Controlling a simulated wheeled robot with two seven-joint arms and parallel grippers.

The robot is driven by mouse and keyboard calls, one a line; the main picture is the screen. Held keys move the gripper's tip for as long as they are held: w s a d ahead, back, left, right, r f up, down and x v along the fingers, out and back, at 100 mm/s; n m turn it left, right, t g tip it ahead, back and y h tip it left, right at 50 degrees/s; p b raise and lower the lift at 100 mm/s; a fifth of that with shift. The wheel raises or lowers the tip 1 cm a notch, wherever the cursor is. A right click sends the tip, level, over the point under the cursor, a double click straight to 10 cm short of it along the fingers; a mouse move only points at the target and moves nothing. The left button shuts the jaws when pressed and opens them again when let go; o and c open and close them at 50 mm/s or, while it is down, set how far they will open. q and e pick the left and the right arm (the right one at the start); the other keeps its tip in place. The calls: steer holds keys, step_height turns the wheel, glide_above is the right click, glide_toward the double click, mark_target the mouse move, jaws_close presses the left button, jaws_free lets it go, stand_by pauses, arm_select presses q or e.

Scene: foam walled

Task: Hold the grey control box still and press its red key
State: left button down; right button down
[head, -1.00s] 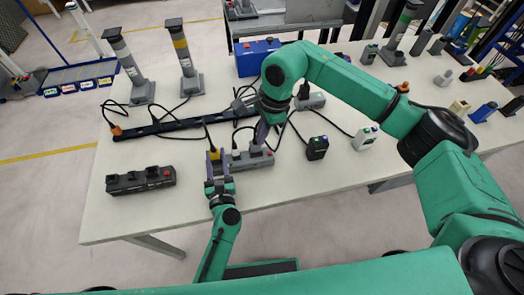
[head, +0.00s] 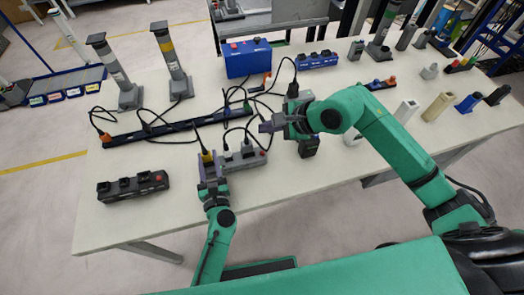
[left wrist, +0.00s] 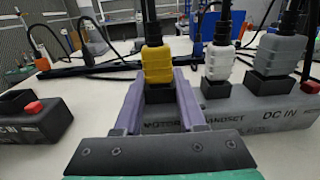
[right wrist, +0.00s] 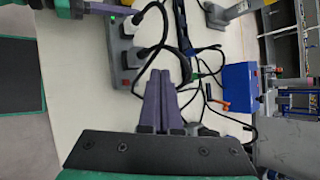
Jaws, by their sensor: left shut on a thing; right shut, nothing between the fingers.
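The grey control box (head: 243,160) lies near the table's front edge with a yellow plug (left wrist: 158,65), a white plug (left wrist: 219,63) and a grey plug (left wrist: 280,55) standing in its sockets.
A second, darker box (head: 133,188) with its own red key stands to the left. Black cables run to a long dark rail (head: 165,130) behind. A blue case (head: 246,58) stands further back. The table front (head: 180,215) between the boxes is clear.

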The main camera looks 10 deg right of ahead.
step_height(320, 180, down, 8)
steer(key=shift+f, duration=0.2)
stand_by(2.1)
steer(key=shift+f, duration=0.4)
steer(key=shift+f, duration=0.5)
stand_by(0.6)
steer(key=shift+r, duration=0.9)
steer(key=shift+r, duration=0.1)
step_height(320, 180, up, 5)
steer(key=shift+f, duration=0.1)
